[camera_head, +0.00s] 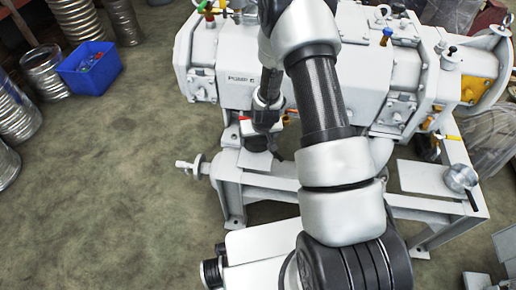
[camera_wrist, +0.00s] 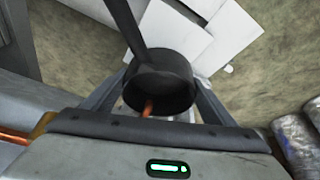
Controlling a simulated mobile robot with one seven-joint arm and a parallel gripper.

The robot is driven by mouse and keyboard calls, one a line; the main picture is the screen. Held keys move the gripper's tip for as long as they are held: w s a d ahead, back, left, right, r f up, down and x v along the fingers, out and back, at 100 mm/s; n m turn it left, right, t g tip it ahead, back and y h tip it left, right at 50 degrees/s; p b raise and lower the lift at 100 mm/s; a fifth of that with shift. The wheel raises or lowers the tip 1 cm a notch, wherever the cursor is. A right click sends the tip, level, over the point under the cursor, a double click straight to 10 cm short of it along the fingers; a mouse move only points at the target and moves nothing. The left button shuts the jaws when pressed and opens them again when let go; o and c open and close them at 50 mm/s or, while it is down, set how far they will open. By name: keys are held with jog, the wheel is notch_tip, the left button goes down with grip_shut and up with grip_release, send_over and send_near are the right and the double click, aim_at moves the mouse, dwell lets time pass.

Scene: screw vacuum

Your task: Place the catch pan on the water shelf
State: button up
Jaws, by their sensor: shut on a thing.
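A dark round pan (camera_wrist: 160,82) with a long dark handle (camera_wrist: 122,22) shows between my gripper's fingers in the wrist view. My gripper (camera_wrist: 163,100) is shut on this pan. An orange-brown piece shows at the pan's near edge. In the head view my gripper (camera_head: 260,128) is at the front left of the grey machine, partly hidden by my arm. A dark pan shape (camera_head: 256,143) is below it, above a light plate (camera_head: 258,161) on the frame. I cannot tell whether they touch. A flat shelf (camera_head: 418,177) is at the frame's right.
A small silver pan-like vessel (camera_head: 460,178) with a dark handle stands on the right shelf. The grey machine (camera_head: 232,80) carries valves and coloured handles. A handwheel (camera_head: 192,167) sticks out left. A blue bin (camera_head: 91,68) stands by metal drums; the floor left of the frame is clear.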

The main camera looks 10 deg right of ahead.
notch_tip(320, 180, down, 6)
jog(key=shift+w+b, duration=0.1)
jog(key=shift+b, duration=0.95)
jog(key=shift+w+r, duration=0.1)
jog(key=shift+r, duration=0.05)
jog(key=o, duration=1.1)
jog(key=p+v, duration=0.3)
jog(key=v, duration=0.9)
jog(key=shift+p, duration=0.3)
